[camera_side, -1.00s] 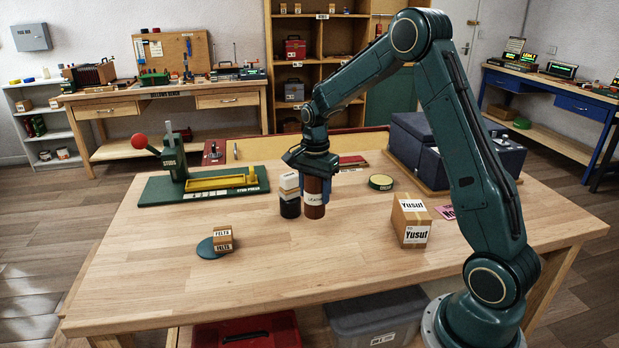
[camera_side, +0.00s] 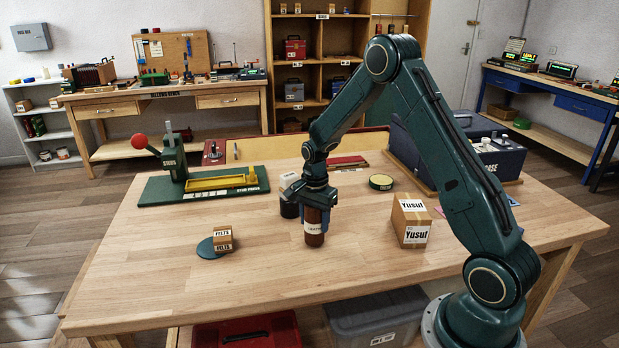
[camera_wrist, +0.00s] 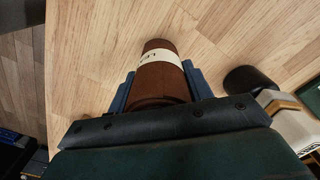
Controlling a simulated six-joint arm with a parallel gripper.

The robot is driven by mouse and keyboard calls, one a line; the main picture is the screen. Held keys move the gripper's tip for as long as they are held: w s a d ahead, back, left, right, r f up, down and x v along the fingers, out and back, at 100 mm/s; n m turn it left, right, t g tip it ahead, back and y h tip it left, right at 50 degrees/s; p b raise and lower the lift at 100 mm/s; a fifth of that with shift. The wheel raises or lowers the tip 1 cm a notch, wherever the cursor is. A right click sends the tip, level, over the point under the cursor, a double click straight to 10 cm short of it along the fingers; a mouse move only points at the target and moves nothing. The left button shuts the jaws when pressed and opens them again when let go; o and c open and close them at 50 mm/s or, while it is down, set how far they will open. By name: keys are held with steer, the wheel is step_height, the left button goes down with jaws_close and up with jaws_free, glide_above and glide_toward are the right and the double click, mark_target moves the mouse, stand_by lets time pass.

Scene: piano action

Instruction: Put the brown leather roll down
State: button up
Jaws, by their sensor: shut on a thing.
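The brown leather roll (camera_side: 314,232) is an upright brown cylinder with a white label band. My gripper (camera_side: 316,208) is shut on its upper part, from above. The roll's lower end is at or just above the bare wooden bench top; I cannot tell whether it touches. In the wrist view the roll (camera_wrist: 158,75) sits between the blue fingers (camera_wrist: 160,88), its label towards the far end.
A cardboard box labelled Yusuf (camera_side: 411,222) stands to the right. A felts box (camera_side: 223,239) stands on a dark round disc (camera_side: 205,249) to the left. A green press (camera_side: 205,186) and a round tin (camera_side: 381,182) are further back. The bench front (camera_side: 310,275) is clear.

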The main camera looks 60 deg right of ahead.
steer(key=shift+f, duration=0.35)
steer(key=shift+f, duration=0.1)
steer(key=o, duration=1)
step_height(320, 180, up, 11)
steer(key=shift+r, duration=0.65)
